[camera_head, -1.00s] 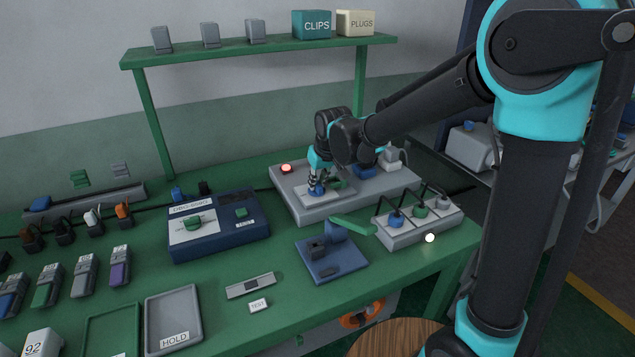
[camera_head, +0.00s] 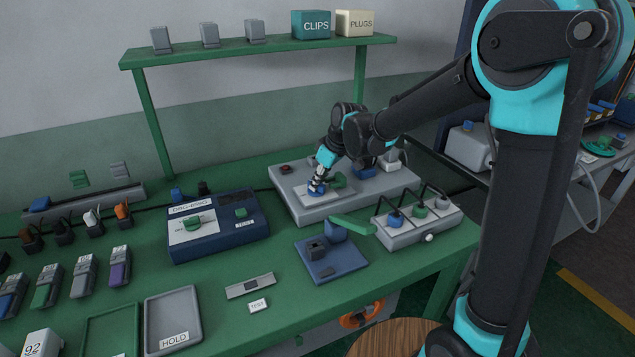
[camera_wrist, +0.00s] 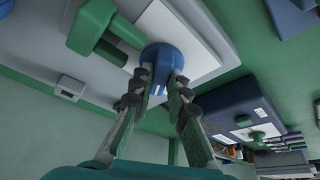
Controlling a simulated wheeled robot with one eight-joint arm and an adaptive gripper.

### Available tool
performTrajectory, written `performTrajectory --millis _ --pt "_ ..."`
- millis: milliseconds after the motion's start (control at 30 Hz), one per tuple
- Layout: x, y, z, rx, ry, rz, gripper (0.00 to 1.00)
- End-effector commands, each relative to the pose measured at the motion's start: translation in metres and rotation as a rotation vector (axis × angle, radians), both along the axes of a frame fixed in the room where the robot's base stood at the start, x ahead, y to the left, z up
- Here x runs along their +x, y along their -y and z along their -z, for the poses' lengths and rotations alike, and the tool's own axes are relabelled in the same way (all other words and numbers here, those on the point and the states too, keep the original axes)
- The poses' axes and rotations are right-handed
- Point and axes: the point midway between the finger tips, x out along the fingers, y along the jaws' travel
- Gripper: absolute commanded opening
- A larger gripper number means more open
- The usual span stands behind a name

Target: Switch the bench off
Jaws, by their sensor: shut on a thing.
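A grey bench unit (camera_head: 352,199) lies at the back of the green table. A blue knob (camera_head: 315,190) stands on its pale plate. My gripper (camera_head: 319,181) is shut on this knob from above, with the wrist tilted. In the wrist view both fingertips (camera_wrist: 162,84) are against the sides of the blue knob (camera_wrist: 164,58), beside a green handle (camera_wrist: 97,27). The lamp (camera_head: 286,169) at the unit's back left is dark red and unlit. The socket strip (camera_head: 430,226) holds several plugs, and its white lamp (camera_head: 429,238) is not glowing.
A dark blue test box (camera_head: 218,240) stands left of the unit. A blue fixture (camera_head: 331,266) sits in front of it. A grey HOLD tray (camera_head: 174,345) is at the front left. A green shelf (camera_head: 260,49) spans the back.

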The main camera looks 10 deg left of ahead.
Motion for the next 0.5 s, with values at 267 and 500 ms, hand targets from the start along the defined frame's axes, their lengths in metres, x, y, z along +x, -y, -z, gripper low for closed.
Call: performTrajectory --millis 267,500 --pt "0.0029 0.0008 0.0 0.001 -0.001 -0.26 0.0" --pt "0.0041 0.0002 -0.0004 0.001 0.0 -0.49 0.0"
